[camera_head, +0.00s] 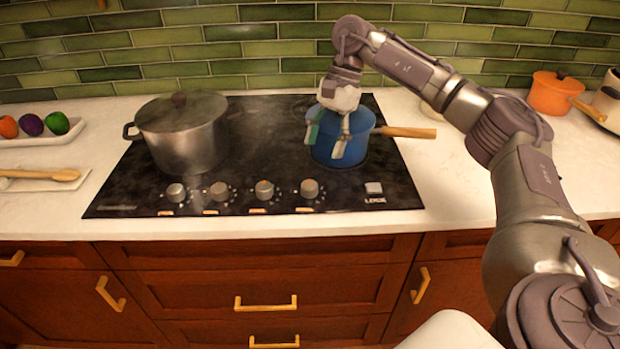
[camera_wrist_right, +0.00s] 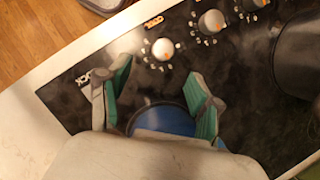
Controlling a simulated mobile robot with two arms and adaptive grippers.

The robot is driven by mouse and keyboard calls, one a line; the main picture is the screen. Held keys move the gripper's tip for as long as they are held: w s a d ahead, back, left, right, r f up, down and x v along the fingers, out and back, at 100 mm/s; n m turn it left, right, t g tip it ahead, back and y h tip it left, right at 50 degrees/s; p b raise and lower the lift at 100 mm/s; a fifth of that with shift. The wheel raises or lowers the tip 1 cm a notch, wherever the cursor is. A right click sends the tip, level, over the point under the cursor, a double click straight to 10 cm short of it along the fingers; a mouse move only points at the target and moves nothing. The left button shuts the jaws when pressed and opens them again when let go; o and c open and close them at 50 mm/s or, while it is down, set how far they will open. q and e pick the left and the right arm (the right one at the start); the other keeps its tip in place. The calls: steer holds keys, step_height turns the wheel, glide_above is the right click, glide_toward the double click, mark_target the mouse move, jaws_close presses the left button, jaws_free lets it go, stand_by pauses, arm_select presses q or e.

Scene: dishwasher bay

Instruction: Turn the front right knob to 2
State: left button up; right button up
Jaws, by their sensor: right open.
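The black cooktop (camera_head: 260,140) has a row of several round silver knobs along its front edge. The rightmost knob (camera_head: 310,188) sits beside the LOCK button (camera_head: 373,188); it also shows in the right wrist view (camera_wrist_right: 163,49) with an orange mark. The numbers around it are too small to read. I cannot tell which knob is labelled front right. My right gripper (camera_head: 326,141) is open and empty, over the blue pot, behind the rightmost knob and apart from it. In the right wrist view its fingers (camera_wrist_right: 152,92) spread with the knob beyond their tips. My left gripper is not in view.
The blue pot (camera_head: 345,150), its wooden handle pointing right, stands at the cooktop's right. A lidded steel pot (camera_head: 185,135) stands at the left. An orange pot (camera_head: 552,93) is at the far right counter. Space in front of the knobs is clear. A tiled wall is behind.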

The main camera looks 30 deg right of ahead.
mark_target(310, 184)
steer(key=x, duration=0.4)
steer(key=shift+w+f, duration=0.15)
steer(key=shift+w, duration=0.05)
steer(key=p+x, duration=0.1)
steer(key=x, duration=0.4)
steer(key=shift+a, duration=0.1)
steer(key=shift+w+a+f, duration=0.1)
steer(key=shift+f, duration=0.15)
steer(key=shift+c, duration=0.2)
steer(key=c, duration=0.8)
steer(key=shift+c, duration=1.4)
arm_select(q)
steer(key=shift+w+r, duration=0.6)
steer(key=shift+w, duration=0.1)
